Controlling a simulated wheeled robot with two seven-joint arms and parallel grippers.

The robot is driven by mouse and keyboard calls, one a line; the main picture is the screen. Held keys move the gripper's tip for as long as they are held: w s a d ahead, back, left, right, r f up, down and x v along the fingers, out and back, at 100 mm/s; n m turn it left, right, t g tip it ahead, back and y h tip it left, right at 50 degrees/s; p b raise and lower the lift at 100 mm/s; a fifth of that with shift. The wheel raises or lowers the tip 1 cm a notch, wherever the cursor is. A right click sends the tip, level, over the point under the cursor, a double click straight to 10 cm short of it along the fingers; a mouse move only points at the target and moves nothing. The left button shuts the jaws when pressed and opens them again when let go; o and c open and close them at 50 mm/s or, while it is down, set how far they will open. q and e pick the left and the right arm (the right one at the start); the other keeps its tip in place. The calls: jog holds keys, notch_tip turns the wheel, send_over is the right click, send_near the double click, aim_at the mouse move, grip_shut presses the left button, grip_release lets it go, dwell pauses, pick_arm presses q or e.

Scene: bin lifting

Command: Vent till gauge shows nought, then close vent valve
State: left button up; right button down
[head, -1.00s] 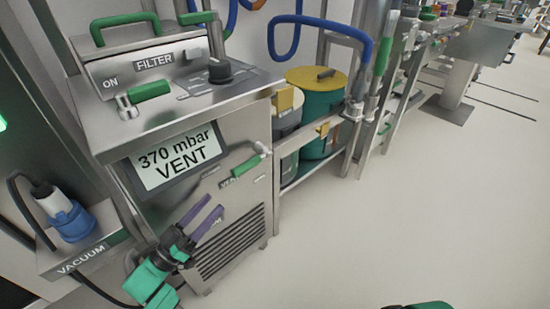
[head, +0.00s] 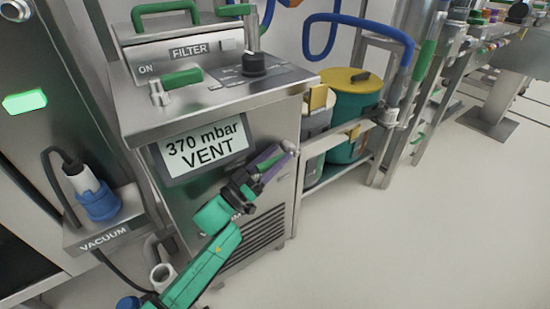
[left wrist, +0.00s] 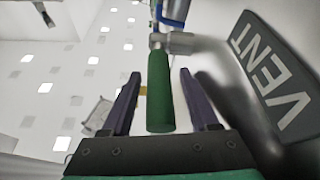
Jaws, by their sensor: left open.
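The gauge screen (head: 203,147) on the steel cabinet reads "370 mbar VENT". The vent valve (head: 288,147) sits to its right on the cabinet front. Its green handle is mostly hidden by my gripper in the head view. In the left wrist view the green handle (left wrist: 160,97) points toward me, between the two purple fingers, with a gap on each side. A "VENT" label (left wrist: 270,70) is to its right. My left gripper (head: 274,165) is open around the handle, and it also shows in the left wrist view (left wrist: 160,76). My right gripper is out of view.
Another green-handled valve (head: 180,78) and a black knob (head: 254,63) are on the cabinet top, by the "FILTER" box (head: 186,50). A blue plug (head: 98,203) is at the left, above "VACUUM". Green drums (head: 352,105) stand at right. The floor at right is clear.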

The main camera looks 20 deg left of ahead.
pick_arm(q)
grip_shut()
jog(key=shift+f, duration=0.1)
dwell(1.2)
